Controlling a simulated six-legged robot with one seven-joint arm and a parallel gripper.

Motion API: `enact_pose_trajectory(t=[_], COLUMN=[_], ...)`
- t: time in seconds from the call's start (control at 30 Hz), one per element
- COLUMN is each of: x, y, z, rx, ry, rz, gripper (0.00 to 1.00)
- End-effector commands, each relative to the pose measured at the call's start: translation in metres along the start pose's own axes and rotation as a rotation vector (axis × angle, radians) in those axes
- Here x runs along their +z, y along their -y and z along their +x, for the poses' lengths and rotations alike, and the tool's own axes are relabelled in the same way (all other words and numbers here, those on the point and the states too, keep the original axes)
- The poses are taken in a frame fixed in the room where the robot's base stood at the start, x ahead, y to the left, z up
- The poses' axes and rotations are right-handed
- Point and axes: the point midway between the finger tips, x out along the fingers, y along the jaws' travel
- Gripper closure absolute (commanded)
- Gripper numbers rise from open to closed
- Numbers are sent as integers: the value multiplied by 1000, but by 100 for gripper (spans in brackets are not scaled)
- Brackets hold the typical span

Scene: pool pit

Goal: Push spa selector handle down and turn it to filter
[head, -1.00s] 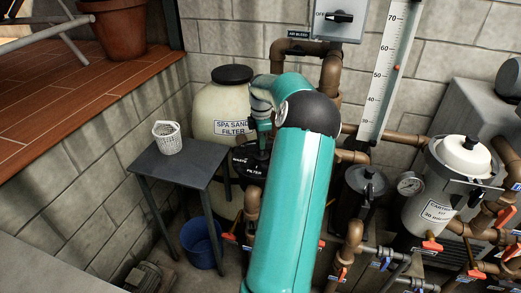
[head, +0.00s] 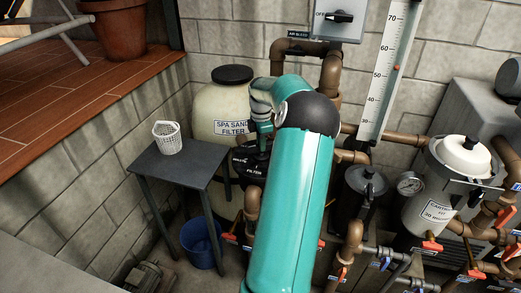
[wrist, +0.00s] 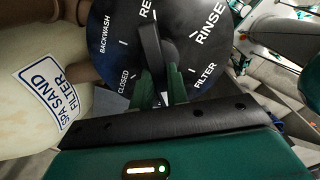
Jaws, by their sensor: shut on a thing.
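The spa selector is a round black dial (wrist: 110,62) with white labels. BACKWASH and CLOSED show on its left, RINSE and FILTER on its right. Its black handle (wrist: 150,45) rises from the middle of the dial. In the wrist view, the green fingers of my gripper (wrist: 160,88) are shut on the handle at its lower end, between the CLOSED and FILTER labels. The fingers hide part of the handle. In the head view, my gripper (head: 263,143) points down onto the dial (head: 247,165), and my arm hides its right side.
The cream spa sand filter tank (head: 215,105) stands behind the dial. A dark table (head: 180,165) with a white basket (head: 167,138) is to the left, with a blue bucket (head: 200,240) below. Brown pipes (head: 330,80) and a cartridge filter (head: 430,195) stand to the right.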

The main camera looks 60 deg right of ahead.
Motion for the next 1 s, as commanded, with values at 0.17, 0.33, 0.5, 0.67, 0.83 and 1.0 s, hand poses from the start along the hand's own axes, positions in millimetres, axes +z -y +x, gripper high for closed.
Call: enact_pose_trajectory(t=[0.17,0.33,0.5,0.67,0.83,1.0], x=[0,0,0,1,0,0], y=[0,0,0,0,0,0], z=[1,1,1,1,1,1], rx=[-2,-1,-1,-1,-1,-1], ry=[0,-1,-2,-1,-1,-1], rz=[-229,-451,-673,-868,-942,-939], gripper=[100,100,100,100,100,76])
